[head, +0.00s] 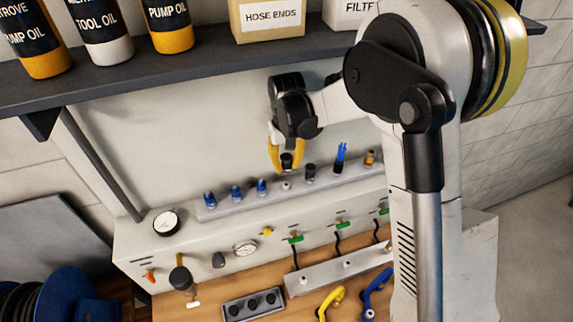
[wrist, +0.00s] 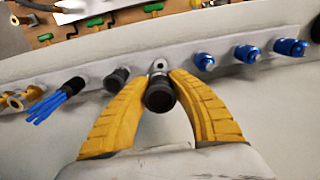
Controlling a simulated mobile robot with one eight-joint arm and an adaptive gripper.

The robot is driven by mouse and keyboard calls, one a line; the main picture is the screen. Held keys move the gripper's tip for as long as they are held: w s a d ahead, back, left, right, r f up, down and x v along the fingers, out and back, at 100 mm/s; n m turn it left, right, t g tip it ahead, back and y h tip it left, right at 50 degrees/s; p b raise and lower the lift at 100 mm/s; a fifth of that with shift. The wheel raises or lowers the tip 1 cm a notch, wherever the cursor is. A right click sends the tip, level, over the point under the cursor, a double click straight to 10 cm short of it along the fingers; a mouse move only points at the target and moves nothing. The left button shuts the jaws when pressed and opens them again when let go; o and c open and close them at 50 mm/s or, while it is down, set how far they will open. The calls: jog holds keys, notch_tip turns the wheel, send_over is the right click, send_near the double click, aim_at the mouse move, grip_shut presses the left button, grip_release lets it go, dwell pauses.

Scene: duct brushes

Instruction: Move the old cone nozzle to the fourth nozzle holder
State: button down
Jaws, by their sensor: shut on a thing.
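My gripper (head: 287,163) is shut on a dark nozzle, the old cone nozzle (head: 286,161), and holds it above the grey rail (head: 223,208). In the wrist view the yellow fingers of my gripper (wrist: 160,100) close on both sides of the dark nozzle (wrist: 159,97), whose round end faces the camera. The fourth nozzle holder (head: 286,185), counted from the left in the head view, is bare and lies just below the held nozzle. It also shows in the wrist view (wrist: 158,66), just beyond the fingertips. A gap between nozzle and holder shows in the head view.
Left of the bare holder stand several blue nozzles (head: 236,192). To its right are another dark nozzle (head: 310,173), a blue brush (head: 340,157) and a brass nozzle (head: 370,158). A shelf (head: 190,72) with bottles and boxes overhangs the arm.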

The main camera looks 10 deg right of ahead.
aim_at(286, 185)
jog(key=shift+f+b, duration=1.4)
jog(key=shift+f, duration=1.5)
jog(key=shift+b, duration=0.85)
jog(key=shift+f+b, duration=0.45)
jog(key=c, duration=1.2)
grip_release()
notch_tip(286, 185, up, 8)
jog(key=shift+f, duration=0.25)
